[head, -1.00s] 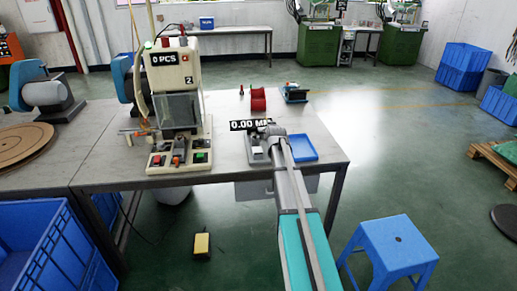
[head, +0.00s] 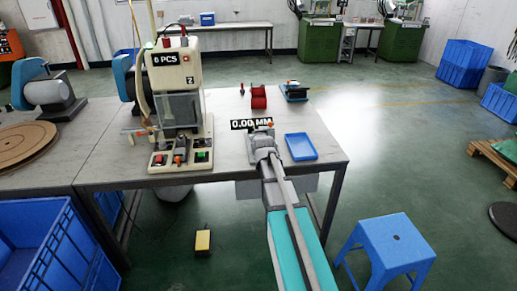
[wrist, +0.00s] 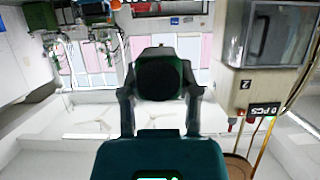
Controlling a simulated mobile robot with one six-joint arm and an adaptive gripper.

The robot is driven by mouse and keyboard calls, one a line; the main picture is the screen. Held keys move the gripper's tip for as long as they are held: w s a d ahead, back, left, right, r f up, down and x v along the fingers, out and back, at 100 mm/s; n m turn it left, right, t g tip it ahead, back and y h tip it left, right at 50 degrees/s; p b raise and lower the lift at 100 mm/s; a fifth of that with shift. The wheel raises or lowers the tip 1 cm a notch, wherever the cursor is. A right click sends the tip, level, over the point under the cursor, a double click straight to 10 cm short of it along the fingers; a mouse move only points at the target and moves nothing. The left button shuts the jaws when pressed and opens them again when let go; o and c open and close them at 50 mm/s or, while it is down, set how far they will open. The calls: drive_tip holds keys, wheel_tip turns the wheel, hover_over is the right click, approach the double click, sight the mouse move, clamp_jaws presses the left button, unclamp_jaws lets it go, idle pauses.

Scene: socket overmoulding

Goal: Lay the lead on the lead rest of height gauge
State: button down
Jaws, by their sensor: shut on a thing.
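The height gauge shows in the head view by its black display (head: 251,124) reading 0.00 MM, near the front of the table. My gripper (head: 264,141) is right at the gauge and hides most of it, including the lead rest. In the wrist view my gripper (wrist: 160,92) is shut on a dark, round-ended thing (wrist: 160,78), seen end-on between the fingers. I take this to be the lead, but its length and any cable are hidden. I cannot tell whether it touches the rest.
A blue tray (head: 301,147) lies just right of my gripper. The moulding machine (head: 178,100) stands to the left on the same table. A blue stool (head: 390,247) is on the floor at front right.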

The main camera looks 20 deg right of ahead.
drive_tip(key=w+d+f+b, duration=0.1)
drive_tip(key=w+f+b, duration=0.1)
drive_tip(key=w, duration=0.1)
drive_tip(key=w+d+f+b, duration=0.2)
drive_tip(key=w+f+b, duration=0.1)
drive_tip(key=w, duration=0.1)
drive_tip(key=w+d+f+b, duration=0.2)
drive_tip(key=w+f+b, duration=0.1)
drive_tip(key=w, duration=0.1)
drive_tip(key=shift+d+f, duration=0.15)
drive_tip(key=shift+f, duration=0.05)
drive_tip(key=shift+w+d+f+b, duration=0.15)
drive_tip(key=shift+w+f+b, duration=0.1)
drive_tip(key=shift+w+b, duration=0.1)
drive_tip(key=shift+f, duration=0.1)
drive_tip(key=shift+w+d+f+b, duration=0.2)
drive_tip(key=shift+w+f+b, duration=0.15)
drive_tip(key=shift+f+b, duration=1.6)
drive_tip(key=shift+b, duration=0.05)
